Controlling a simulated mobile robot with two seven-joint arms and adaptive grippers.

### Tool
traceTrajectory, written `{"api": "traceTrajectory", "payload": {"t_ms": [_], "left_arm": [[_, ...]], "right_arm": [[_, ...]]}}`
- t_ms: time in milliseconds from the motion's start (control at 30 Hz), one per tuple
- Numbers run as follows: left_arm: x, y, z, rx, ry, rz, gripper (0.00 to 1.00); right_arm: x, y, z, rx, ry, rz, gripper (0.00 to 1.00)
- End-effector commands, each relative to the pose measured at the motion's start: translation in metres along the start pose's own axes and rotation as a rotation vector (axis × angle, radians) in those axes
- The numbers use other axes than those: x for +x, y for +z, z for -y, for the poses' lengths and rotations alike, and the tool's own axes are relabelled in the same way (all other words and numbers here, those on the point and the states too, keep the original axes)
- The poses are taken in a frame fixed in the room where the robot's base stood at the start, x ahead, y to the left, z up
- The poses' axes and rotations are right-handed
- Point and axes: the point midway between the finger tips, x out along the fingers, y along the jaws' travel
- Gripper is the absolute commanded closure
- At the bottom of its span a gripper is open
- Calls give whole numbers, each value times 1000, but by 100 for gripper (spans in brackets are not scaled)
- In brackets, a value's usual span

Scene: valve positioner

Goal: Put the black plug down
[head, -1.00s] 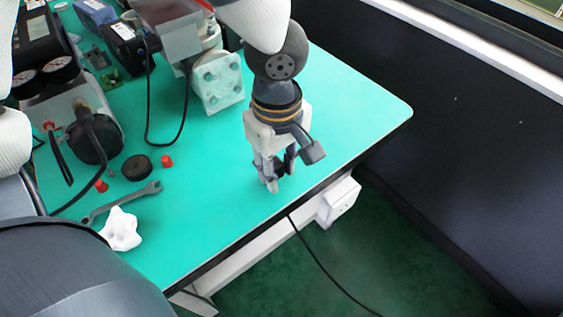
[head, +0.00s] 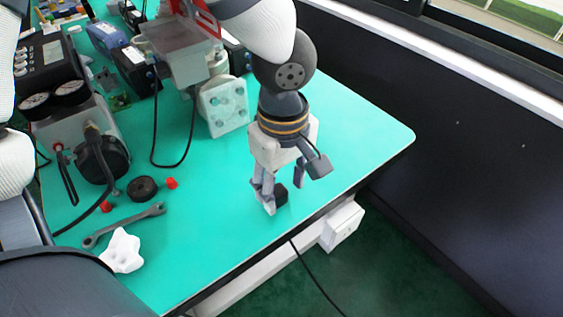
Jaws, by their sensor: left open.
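The black plug (head: 281,195) is a small dark block near the front right edge of the green bench top. It appears to rest on the surface, right beside the fingertips. My left gripper (head: 272,202) points down over it and is open. Its fingers hide part of the plug, and I cannot tell whether a finger still touches it. My right gripper is not in view.
A grey flanged block (head: 222,106) stands behind the gripper. The bench right of the gripper is clear.

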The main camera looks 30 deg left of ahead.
Motion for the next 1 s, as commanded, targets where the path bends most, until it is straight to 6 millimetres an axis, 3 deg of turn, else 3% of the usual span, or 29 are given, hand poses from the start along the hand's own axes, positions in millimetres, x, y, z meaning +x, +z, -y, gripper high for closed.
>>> {"api": "traceTrajectory", "payload": {"t_ms": [33,200,400,1000], "left_arm": [[-18,0,-3,-1,16,-4,53],[-62,0,-2,0,11,-4,53],[-90,0,-1,1,5,-1,53],[-93,0,0,1,2,-1,53]], "right_arm": [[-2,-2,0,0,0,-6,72],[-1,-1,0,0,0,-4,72],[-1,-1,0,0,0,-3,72],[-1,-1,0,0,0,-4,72]]}}
